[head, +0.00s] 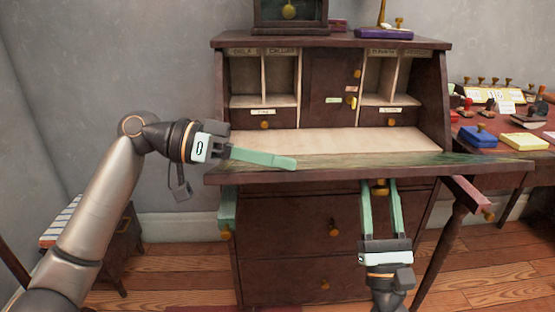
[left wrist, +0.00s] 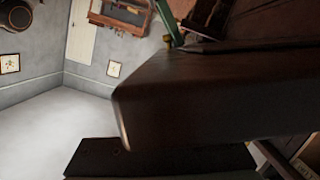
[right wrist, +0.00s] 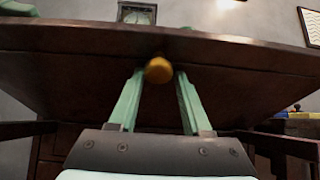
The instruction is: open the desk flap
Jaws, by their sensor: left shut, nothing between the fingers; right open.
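The desk flap (head: 350,172) is lowered to about level in front of the open desk, its dark underside (right wrist: 240,75) filling much of the right wrist view. My left gripper (head: 293,163) is shut and empty, its green fingers along the left part of the flap's top; I cannot tell if they touch it. My right gripper (head: 381,182) is open just below the flap's front edge, pointing up. The flap's brass knob (right wrist: 158,70) shows between or just beyond its fingertips and is not gripped.
A left support (head: 227,205) and a right support (head: 470,195) stick out below the flap. Drawers with brass knobs lie beneath. A clock (head: 290,12) stands on top of the desk. A side table with stamps and coloured boxes (head: 479,137) is at the right.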

